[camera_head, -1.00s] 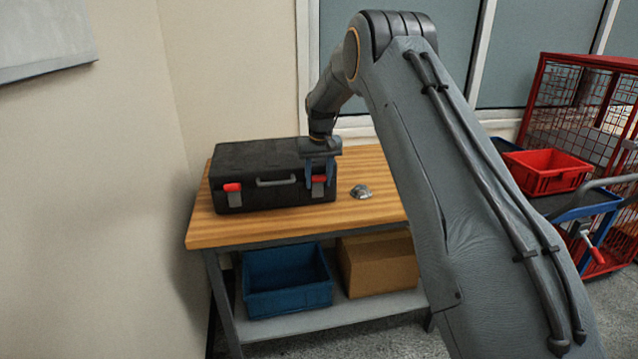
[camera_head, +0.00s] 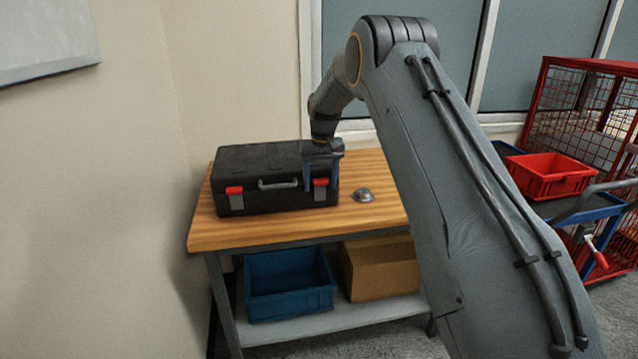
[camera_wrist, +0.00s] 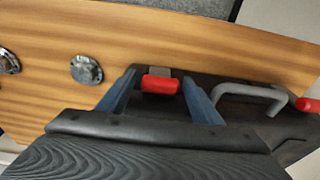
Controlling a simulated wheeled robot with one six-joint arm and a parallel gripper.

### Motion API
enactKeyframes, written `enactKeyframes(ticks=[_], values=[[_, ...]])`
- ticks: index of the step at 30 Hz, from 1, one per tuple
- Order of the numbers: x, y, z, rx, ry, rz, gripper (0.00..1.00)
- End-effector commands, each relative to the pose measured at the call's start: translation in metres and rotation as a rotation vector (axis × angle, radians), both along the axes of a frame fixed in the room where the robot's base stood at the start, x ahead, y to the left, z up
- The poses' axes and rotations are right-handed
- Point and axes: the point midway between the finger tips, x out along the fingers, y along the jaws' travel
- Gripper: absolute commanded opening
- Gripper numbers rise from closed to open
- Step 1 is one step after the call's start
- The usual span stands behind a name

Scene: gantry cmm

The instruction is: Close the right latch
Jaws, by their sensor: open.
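A black case (camera_head: 262,204) stands on the wooden bench, with a grey handle (camera_head: 277,184) on its front. The right latch (camera_head: 320,189) has a red tab over a grey plate. The left latch (camera_head: 235,196) looks the same. My gripper (camera_head: 320,180) is at the right end of the case front. In the wrist view my gripper (camera_wrist: 160,95) is open, its two blue fingers on either side of the right latch's red tab (camera_wrist: 160,84), with gaps at both sides. How far the tab is from the case is hard to tell.
A round metal object (camera_head: 362,195) lies on the bench (camera_head: 375,212) right of the case. A blue bin (camera_head: 288,284) and a cardboard box (camera_head: 378,266) are on the shelf below. A cart with a red bin (camera_head: 550,174) stands at the right.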

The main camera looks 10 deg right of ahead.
Motion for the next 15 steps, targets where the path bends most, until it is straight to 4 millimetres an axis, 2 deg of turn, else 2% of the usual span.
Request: enactKeyframes(ticks=[12,15], values=[[-0.008,0.003,0.059,0.001,-0.003,0.003,0.59],[-0.01,0.003,0.068,0.001,-0.001,0.003,0.59]])
